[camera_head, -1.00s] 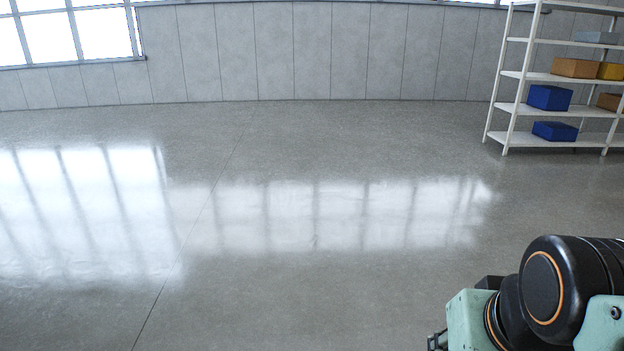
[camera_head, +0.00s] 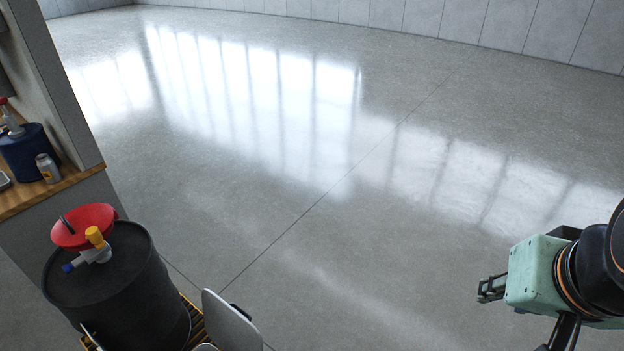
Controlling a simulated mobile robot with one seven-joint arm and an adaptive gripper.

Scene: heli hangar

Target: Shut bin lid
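A light grey panel with a rounded edge (camera_head: 230,325) stands tilted up at the bottom edge of the head view, right of a black drum. It may be the raised bin lid; the bin body under it is cut off by the frame. My gripper (camera_head: 488,288) is at the lower right, pointing left, well to the right of the panel and apart from it. Nothing shows held in it. Its fingers are small and seen from the side, so their opening is unclear.
The black drum (camera_head: 120,290) carries a red funnel (camera_head: 85,226) and a yellow-and-blue valve (camera_head: 92,248). It stands on a yellow-striped base (camera_head: 193,315). A wooden counter (camera_head: 50,192) with a blue container (camera_head: 28,152) is at left. The floor between the panel and my gripper is clear.

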